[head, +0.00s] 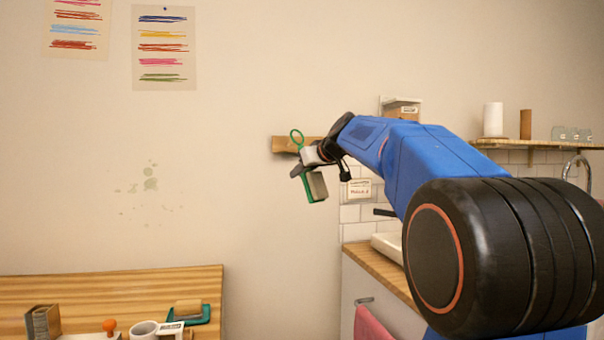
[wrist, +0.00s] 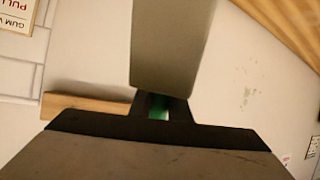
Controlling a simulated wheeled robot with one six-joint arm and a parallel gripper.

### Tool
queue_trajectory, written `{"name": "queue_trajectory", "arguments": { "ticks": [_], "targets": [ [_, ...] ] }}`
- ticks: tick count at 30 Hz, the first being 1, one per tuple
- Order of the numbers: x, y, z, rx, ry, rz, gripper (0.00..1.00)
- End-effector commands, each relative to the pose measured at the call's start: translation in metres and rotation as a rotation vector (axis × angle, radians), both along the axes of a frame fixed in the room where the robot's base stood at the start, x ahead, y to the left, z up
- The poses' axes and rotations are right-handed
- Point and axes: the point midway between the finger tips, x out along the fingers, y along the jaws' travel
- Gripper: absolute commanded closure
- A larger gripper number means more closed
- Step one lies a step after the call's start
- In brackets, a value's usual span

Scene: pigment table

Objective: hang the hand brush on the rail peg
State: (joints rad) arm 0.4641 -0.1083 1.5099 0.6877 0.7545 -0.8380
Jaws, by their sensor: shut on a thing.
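The hand brush (head: 317,186) has a green back and handle, a tan bristle block and a green ring at its upper end. My gripper (head: 306,162) is shut on its handle and holds it roughly upright, ring up, bristle block down. The wooden rail (head: 284,145) is on the wall behind the ring and gripper. In the head view the ring overlaps the rail; I cannot tell whether they touch. No peg can be made out. In the wrist view the brush's block (wrist: 172,45) stands beyond my gripper (wrist: 158,106), with green between the fingers, and the rail (wrist: 88,104) lies left.
A counter (head: 385,262) and a shelf (head: 545,144) are at right.

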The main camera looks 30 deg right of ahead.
Motion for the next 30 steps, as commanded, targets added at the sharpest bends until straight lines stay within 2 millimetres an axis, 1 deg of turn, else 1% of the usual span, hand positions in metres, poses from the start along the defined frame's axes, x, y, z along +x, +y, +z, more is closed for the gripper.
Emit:
{"name": "queue_trajectory", "arguments": {
  "ticks": [30],
  "targets": [
    [0.048,-0.014,-0.005,0.001,0.001,0.0,1.0]
  ]
}}
